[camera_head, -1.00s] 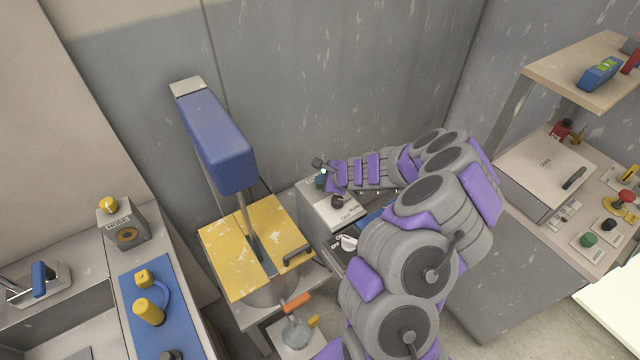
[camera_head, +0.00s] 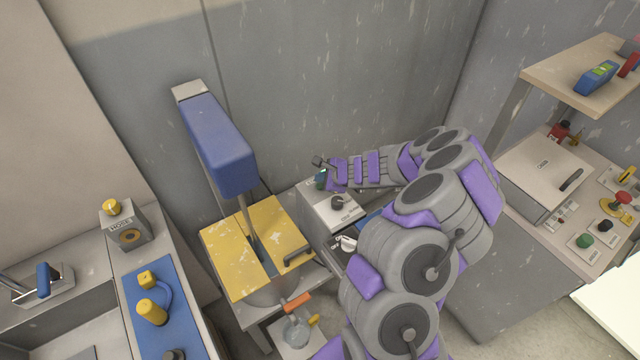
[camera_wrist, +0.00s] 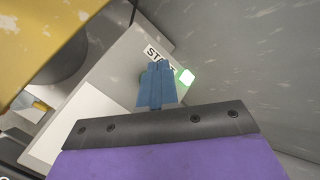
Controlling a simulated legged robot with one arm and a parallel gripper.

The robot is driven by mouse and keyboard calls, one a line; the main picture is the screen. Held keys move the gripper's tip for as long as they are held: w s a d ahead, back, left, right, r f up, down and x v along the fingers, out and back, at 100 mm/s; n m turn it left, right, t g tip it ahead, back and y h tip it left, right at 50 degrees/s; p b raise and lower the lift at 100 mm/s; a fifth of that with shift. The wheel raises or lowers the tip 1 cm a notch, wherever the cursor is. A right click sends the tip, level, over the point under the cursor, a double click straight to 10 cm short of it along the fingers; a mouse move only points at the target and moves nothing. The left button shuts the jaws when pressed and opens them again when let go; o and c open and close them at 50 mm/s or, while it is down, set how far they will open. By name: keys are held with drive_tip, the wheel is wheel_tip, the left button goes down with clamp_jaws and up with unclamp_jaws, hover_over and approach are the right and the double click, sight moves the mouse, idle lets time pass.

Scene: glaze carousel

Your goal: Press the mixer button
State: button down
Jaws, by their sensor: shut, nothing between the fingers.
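The mixer has a blue head (camera_head: 215,145) and a yellow lid (camera_head: 235,255) over its tub. Beside it stands a pale control box (camera_head: 318,205) with a dark knob (camera_head: 338,202). My gripper (camera_head: 321,181) is at the far left corner of this box. In the wrist view my blue fingers (camera_wrist: 160,78) are shut together and empty, over the box's START label (camera_wrist: 153,53), covering part of it. A green piece with a bright white face, apparently the button (camera_wrist: 187,77), shows just right of the fingertips. I cannot tell whether they touch it.
The grey wall (camera_head: 320,90) is close behind the box. The yellow lid is close on the left. A blue mat (camera_head: 165,310) with yellow items and a HOSE box (camera_head: 125,228) are farther left. A bench with buttons (camera_head: 585,241) and a shelf (camera_head: 570,85) stand right.

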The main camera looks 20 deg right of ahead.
wheel_tip(320, 180, up, 5)
drive_tip(key=p, duration=0.4)
idle(0.3)
idle(0.4)
